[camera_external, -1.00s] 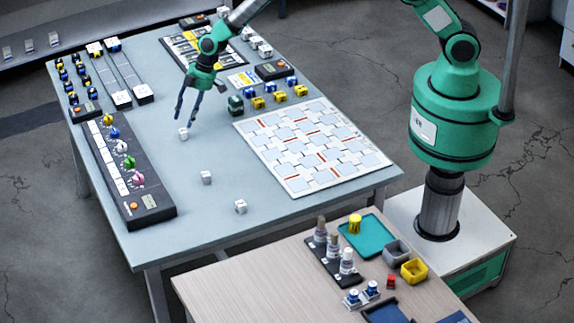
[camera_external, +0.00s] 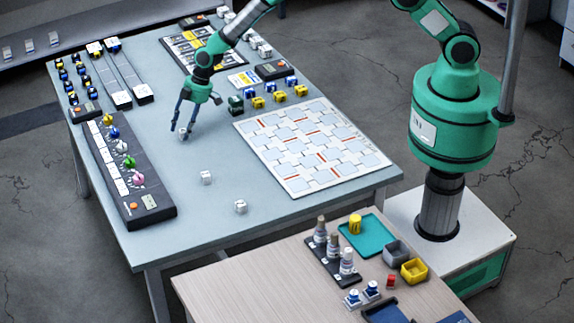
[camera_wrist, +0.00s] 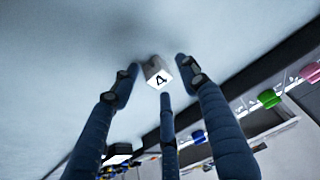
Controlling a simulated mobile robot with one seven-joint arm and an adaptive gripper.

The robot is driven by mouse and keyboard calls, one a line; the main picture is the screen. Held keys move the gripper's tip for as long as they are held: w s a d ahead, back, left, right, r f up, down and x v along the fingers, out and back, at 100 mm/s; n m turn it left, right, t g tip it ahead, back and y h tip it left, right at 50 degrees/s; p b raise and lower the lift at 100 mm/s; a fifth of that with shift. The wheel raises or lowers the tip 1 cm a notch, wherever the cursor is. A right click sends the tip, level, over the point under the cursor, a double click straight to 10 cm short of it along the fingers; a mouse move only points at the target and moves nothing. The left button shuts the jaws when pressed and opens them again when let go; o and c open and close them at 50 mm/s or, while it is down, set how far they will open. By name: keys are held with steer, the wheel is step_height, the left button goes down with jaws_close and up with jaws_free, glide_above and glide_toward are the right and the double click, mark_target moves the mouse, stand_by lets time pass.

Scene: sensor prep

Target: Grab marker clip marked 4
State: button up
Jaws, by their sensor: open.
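The marker clip marked 4 (camera_wrist: 158,76) is a small pale block with a dark "4" on its white face, seen in the wrist view between my finger tips. In the external view the same clip (camera_external: 182,134) stands on the blue-grey table, partly hidden by a finger. My gripper (camera_external: 183,132) points down at it with its blue fingers spread around it. In the wrist view my gripper (camera_wrist: 160,85) has its fingers apart on either side of the clip, and I see no contact.
Two similar white clips stand on the table, one nearer (camera_external: 206,177) and one by the front edge (camera_external: 240,206). A dark knob panel (camera_external: 150,213) lies left. A white patterned board (camera_external: 290,190) lies right.

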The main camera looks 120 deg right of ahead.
mark_target(188, 131)
steer(key=shift+c, duration=0.3)
steer(key=c, duration=0.7)
steer(key=shift+r, duration=0.15)
steer(key=shift+c, duration=0.2)
steer(key=shift+r, duration=1.4)
steer(key=shift+s+r, duration=0.15)
steer(key=shift+r, duration=0.2)
steer(key=s+a, duration=0.2)
steer(key=s, duration=0.2)
steer(key=s+a+r, duration=0.1)
steer(key=s+a, duration=0.1)
steer(key=s, duration=0.3)
steer(key=s+a, duration=0.3)
steer(key=s, duration=0.2)
steer(key=shift+r, duration=0.15)
